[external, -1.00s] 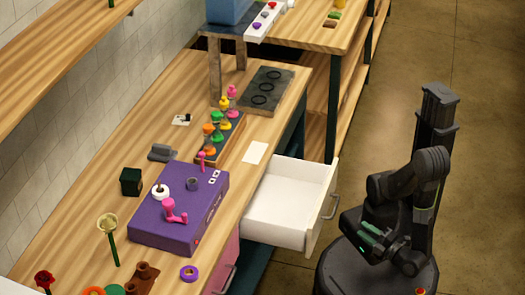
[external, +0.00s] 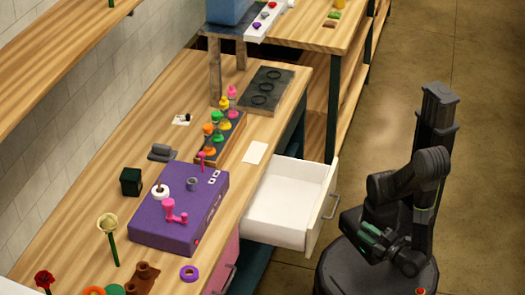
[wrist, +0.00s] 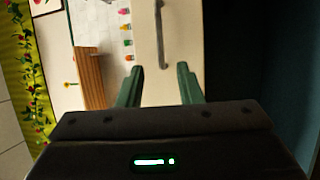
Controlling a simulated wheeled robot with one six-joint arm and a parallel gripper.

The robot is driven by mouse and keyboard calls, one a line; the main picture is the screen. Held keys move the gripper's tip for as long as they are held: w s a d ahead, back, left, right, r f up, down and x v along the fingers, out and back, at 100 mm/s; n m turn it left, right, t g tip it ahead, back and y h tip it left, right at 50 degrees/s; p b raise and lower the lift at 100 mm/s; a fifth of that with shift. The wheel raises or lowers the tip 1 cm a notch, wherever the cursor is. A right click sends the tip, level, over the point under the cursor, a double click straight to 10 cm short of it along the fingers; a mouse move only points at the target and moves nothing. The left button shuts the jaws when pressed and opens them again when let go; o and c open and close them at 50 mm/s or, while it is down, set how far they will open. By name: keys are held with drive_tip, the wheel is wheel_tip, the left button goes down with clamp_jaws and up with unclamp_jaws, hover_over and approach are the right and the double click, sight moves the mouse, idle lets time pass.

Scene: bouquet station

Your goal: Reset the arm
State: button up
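My arm is folded up over my round dark base at the right of the external view. My gripper (external: 376,238), with green fingers, is held low in front of the arm, off to the right of the open drawer and touching nothing that I can see. In the wrist view my gripper (wrist: 160,78) shows two green fingers standing apart with nothing between them. It is open and empty.
The white drawer (external: 325,205) stands open toward my base. The bench holds a purple box (external: 150,222), a rack of coloured bottles (external: 218,140), a dark plate with rings (external: 266,90) and flowers (external: 109,228). Floor to the right is clear.

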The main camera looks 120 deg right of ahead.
drive_tip(key=b+x, duration=0.6)
drive_tip(key=x, duration=0.6)
drive_tip(key=shift+w+d, duration=0.15)
drive_tip(key=shift+d, duration=0.15)
drive_tip(key=shift+a, duration=0.1)
drive_tip(key=p+v, duration=0.7)
drive_tip(key=v, duration=0.6)
